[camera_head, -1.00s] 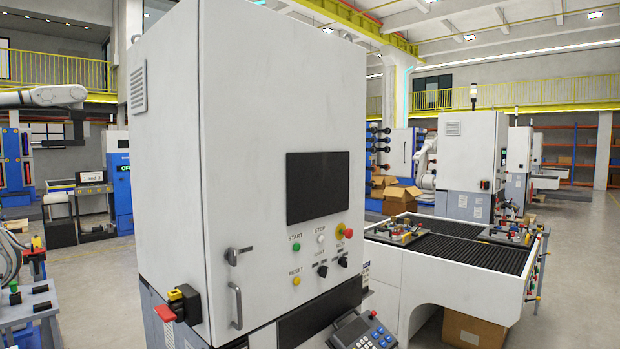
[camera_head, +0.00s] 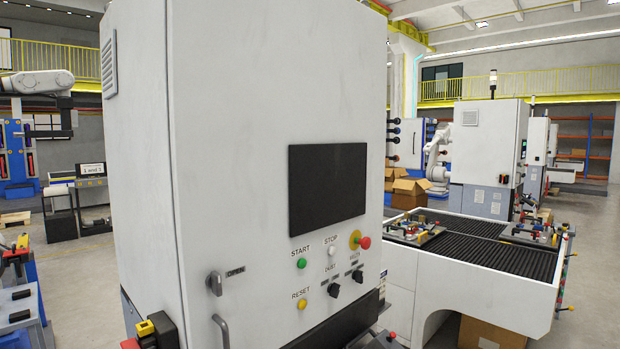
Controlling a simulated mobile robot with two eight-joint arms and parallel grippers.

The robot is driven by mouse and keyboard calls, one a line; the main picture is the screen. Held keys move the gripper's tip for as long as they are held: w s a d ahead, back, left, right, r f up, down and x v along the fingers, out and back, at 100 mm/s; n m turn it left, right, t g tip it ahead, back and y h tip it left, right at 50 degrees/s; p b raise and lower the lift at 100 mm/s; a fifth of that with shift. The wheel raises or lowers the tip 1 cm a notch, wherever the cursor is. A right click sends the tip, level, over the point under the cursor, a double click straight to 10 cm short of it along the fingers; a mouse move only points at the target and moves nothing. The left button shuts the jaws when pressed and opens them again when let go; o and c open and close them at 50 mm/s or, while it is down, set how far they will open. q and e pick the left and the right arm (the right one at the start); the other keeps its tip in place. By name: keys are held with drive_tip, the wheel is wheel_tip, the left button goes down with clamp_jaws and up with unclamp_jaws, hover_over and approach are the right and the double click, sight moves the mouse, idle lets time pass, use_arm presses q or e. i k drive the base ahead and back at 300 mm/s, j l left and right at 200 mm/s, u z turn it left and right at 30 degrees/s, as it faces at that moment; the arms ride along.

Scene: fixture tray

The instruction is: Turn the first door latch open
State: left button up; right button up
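A tall white cabinet (camera_head: 245,70) fills the middle of the head view. The door latch (camera_head: 214,283) is a small grey handle at the lower left of its front door, beside a label reading OPEN (camera_head: 235,272). A grey curved pull handle (camera_head: 221,330) is just below the latch and is cut off by the bottom edge. Neither of my grippers shows in the view.
The door carries a dark screen (camera_head: 327,187), a green START button (camera_head: 301,263), a yellow RESET button (camera_head: 302,302) and a red button (camera_head: 364,242). A red and yellow switch (camera_head: 146,328) sticks out at lower left. A black-topped table (camera_head: 470,246) stands at right.

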sight(213, 281)
drive_tip(key=i+l+u, duration=0.2)
drive_tip(key=u, duration=0.25)
drive_tip(key=i+l+u, duration=0.2)
drive_tip(key=l+u, duration=0.25)
drive_tip(key=i+l+u, duration=0.1)
drive_tip(key=l+u, duration=0.35)
drive_tip(key=j, duration=0.1)
